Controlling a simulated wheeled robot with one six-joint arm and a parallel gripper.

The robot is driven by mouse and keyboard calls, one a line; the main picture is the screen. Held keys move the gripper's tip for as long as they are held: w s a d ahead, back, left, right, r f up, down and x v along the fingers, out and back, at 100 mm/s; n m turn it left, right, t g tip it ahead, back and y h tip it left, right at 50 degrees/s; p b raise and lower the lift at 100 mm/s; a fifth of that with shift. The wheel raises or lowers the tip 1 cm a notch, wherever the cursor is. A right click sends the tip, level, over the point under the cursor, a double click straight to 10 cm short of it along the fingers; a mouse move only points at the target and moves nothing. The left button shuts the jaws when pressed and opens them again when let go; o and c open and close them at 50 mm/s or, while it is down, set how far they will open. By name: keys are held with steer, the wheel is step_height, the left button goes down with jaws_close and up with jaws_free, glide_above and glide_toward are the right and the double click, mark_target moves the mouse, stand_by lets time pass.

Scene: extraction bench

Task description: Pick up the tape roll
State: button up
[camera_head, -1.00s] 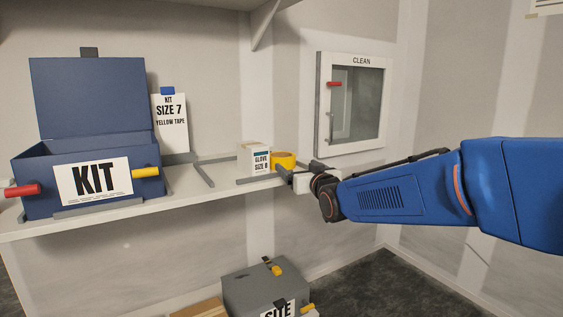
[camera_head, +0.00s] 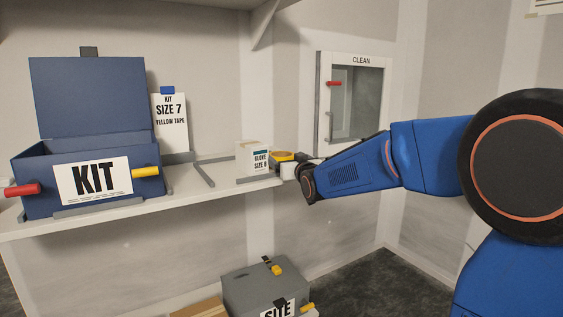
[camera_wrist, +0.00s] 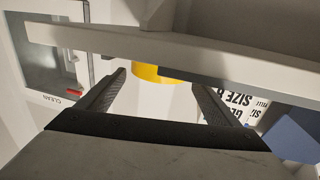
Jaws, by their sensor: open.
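The yellow tape roll (camera_head: 281,154) sits on the shelf just right of the glove box, partly covered by my gripper (camera_head: 288,162). In the wrist view the tape roll (camera_wrist: 150,73) shows between and beyond the tips of my two dark fingers (camera_wrist: 158,84). My gripper is open, with nothing clearly held. A pale bar crosses in front of the roll and hides part of it. I cannot tell whether the fingers touch the roll.
The glove box (camera_head: 252,158) stands close on the left of the roll. A blue KIT box (camera_head: 60,165) with its lid raised and a sign (camera_head: 170,122) stand further left on the shelf (camera_head: 120,220). A CLEAN cabinet (camera_head: 322,105) hangs behind. A grey SITE box (camera_head: 245,290) is below.

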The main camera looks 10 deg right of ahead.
steer(key=w, duration=0.4)
steer(key=shift+a+f, duration=0.15)
steer(key=shift+c, duration=0.6)
steer(key=c, duration=0.6)
